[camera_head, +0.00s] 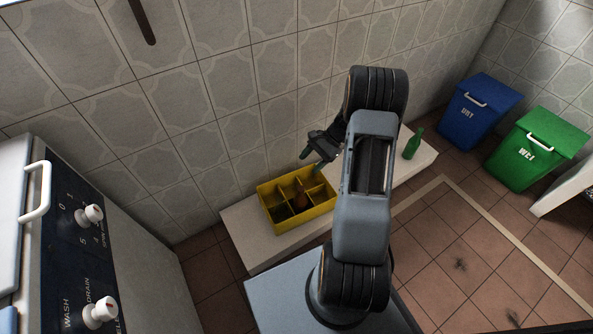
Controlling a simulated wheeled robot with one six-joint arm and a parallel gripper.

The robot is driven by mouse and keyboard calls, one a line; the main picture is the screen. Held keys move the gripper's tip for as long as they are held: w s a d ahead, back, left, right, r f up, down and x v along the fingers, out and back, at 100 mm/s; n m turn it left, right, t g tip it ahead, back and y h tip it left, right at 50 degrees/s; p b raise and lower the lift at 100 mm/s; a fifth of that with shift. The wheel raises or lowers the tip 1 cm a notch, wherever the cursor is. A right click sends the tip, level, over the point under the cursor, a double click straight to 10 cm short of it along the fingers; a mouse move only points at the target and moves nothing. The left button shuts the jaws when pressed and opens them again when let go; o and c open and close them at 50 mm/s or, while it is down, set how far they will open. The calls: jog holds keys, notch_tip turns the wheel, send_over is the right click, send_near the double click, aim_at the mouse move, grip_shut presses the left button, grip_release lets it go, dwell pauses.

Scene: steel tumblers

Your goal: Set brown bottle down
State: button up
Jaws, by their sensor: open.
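The brown bottle (301,197) stands in a compartment of the yellow crate (268,223), which sits on a low white ledge by the wall. My gripper (310,164) is open, above the crate's back right part and over the bottle, apart from it as far as I can see. Part of the right side of the crate is close to my arm. The bottle's lower part is hidden by the crate's walls.
A green bottle (413,143) stands on the ledge (246,250) to the right, beyond my arm. A blue bin (480,112) and a green bin (536,148) stand at the right. A white machine with knobs (85,250) is at the left. The tiled wall rises close behind the crate.

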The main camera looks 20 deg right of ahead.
jog(key=s+a+r+n+t+h, duration=0.1)
jog(key=s+a+r+n+h, duration=0.3)
jog(key=r, duration=0.5)
jog(key=s+a+r+n+t+h, duration=0.2)
jog(key=s+a+r+n+h, duration=0.3)
jog(key=s+a+r+n, duration=0.3)
jog(key=shift+s+a+r+n, duration=0.35)
jog(key=shift+s+r+n, duration=0.3)
jog(key=shift+s+n, duration=0.3)
jog(key=shift+w, duration=0.1)
